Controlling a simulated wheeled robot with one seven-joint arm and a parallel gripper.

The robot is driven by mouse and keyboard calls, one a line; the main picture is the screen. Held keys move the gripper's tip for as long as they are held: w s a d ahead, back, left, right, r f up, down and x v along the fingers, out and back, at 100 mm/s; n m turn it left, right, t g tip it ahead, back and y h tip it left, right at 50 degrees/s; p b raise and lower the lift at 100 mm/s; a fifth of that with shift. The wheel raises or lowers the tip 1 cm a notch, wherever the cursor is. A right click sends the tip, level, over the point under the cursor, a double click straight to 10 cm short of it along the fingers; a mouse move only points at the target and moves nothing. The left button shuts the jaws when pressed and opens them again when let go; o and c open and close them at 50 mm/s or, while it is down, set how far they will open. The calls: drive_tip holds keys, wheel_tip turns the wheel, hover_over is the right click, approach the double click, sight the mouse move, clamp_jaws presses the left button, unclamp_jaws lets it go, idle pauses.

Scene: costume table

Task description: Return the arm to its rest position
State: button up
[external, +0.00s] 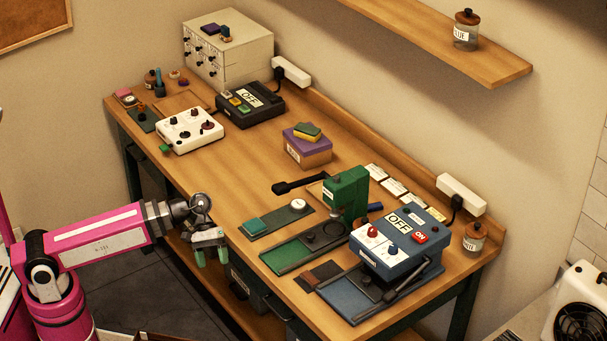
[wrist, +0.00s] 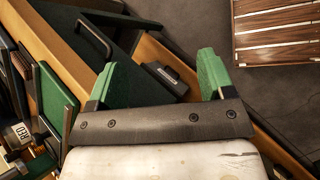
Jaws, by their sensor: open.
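My pink arm (external: 100,240) reaches in from the left in the external view. My gripper (external: 212,256) hangs pointing down just off the front edge of the wooden table (external: 222,180). In the wrist view my gripper (wrist: 158,82) shows two green fingers spread wide apart with nothing between them. Below the fingers are the table's front edge and a dark drawer front.
A green press (external: 345,195), a blue control box (external: 398,245), a white box with knobs (external: 190,130) and a purple-topped box (external: 307,150) stand on the table. A slatted wooden piece (wrist: 276,32) lies on the grey floor. Bare tabletop lies behind my gripper.

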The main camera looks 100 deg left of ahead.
drive_tip(key=d+f+m+g+y, duration=0.1)
drive_tip(key=d+f+m, duration=0.4)
drive_tip(key=f, duration=0.5)
drive_tip(key=d+f+m+g+y, duration=0.1)
drive_tip(key=d+f+m+y, duration=0.3)
drive_tip(key=f, duration=0.6)
drive_tip(key=s+d+f+m+g+y, duration=0.1)
drive_tip(key=d+f+m+y, duration=0.1)
drive_tip(key=d+f+m, duration=0.4)
wheel_tip(320, 180, down, 4)
drive_tip(key=shift+d+r+m+g, duration=0.1)
drive_tip(key=shift+d+m+g, duration=0.2)
drive_tip(key=shift+m, duration=0.1)
drive_tip(key=shift+s, duration=0.1)
